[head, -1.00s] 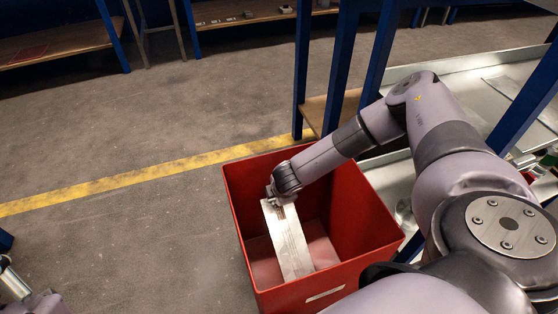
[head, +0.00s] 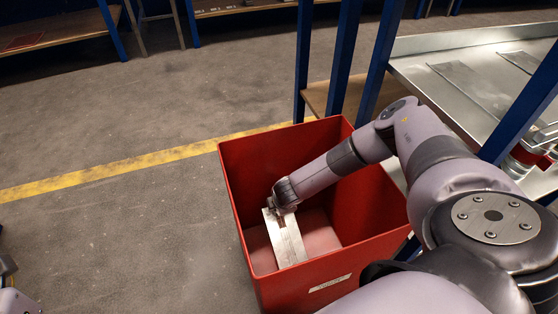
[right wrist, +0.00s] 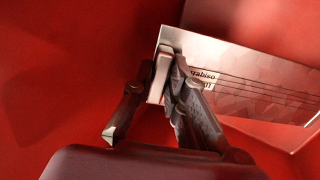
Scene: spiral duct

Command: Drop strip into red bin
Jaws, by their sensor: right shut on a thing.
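The strip (head: 287,242) is a pale, flat metal piece with dark lines and printed lettering. It hangs tilted inside the red bin (head: 310,281), its top end below the rim. My right gripper (head: 276,207) reaches down into the bin and is shut on the strip's upper end. In the right wrist view, the fingers (right wrist: 165,75) pinch one end of the strip (right wrist: 240,80), with red bin walls all around. I cannot tell whether the strip's lower end touches the bin floor. Only a sliver of my left arm shows at the lower left edge; its gripper is out of sight.
A blue-framed metal table (head: 425,48) stands at the right behind my arm, with flat metal pieces (head: 470,85) on it. A yellow floor line (head: 120,166) runs behind the bin. The grey floor (head: 120,235) left of the bin is clear.

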